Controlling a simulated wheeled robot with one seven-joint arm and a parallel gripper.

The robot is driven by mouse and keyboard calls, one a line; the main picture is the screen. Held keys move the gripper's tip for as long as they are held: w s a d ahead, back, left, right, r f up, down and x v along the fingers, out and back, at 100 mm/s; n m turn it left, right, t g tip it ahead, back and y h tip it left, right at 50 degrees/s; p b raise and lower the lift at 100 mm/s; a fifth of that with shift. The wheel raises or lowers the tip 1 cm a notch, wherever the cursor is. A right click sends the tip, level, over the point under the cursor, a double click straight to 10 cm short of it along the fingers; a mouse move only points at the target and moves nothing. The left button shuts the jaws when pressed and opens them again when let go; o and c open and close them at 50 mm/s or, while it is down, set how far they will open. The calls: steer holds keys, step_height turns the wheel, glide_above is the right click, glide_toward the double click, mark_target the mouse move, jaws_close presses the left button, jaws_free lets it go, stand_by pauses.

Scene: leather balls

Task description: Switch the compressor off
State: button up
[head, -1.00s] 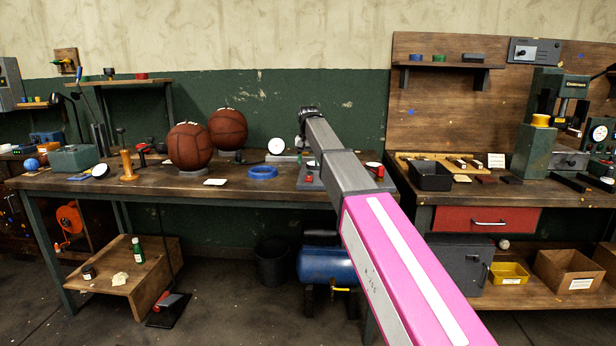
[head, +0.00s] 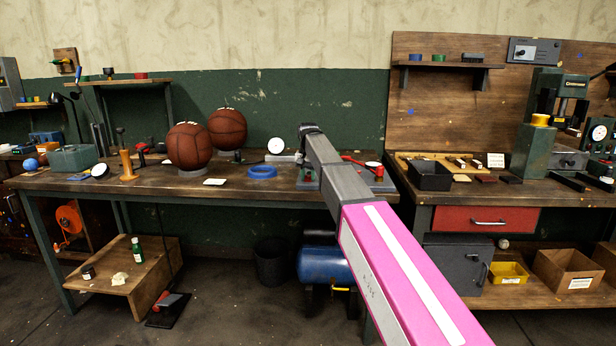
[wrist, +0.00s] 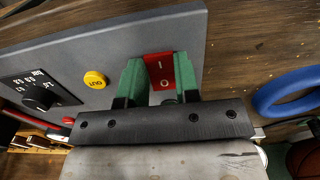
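The blue compressor tank (head: 326,264) stands on the floor under the long workbench. A grey control panel (wrist: 225,22) fills the top of the wrist view. It carries a red rocker switch (wrist: 159,66) with a white line mark, a yellow button (wrist: 95,80) and a black dial knob (wrist: 40,97). My gripper (wrist: 158,76) has its two green fingers apart, one on each side of the red switch. I cannot tell whether they touch it. In the head view my arm hides the gripper and most of the panel.
A blue ring (head: 262,172) lies on the workbench (head: 240,183) beside the panel; it also shows in the wrist view (wrist: 287,92). Two brown balls (head: 189,146) stand farther left. A black tray (head: 430,176) sits on the right bench.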

steer(key=shift+w+r+g, duration=0.1)
steer(key=shift+w+g, duration=0.3)
steer(key=shift+g, duration=1.1)
steer(key=shift+s, duration=0.1)
steer(key=o, duration=0.9)
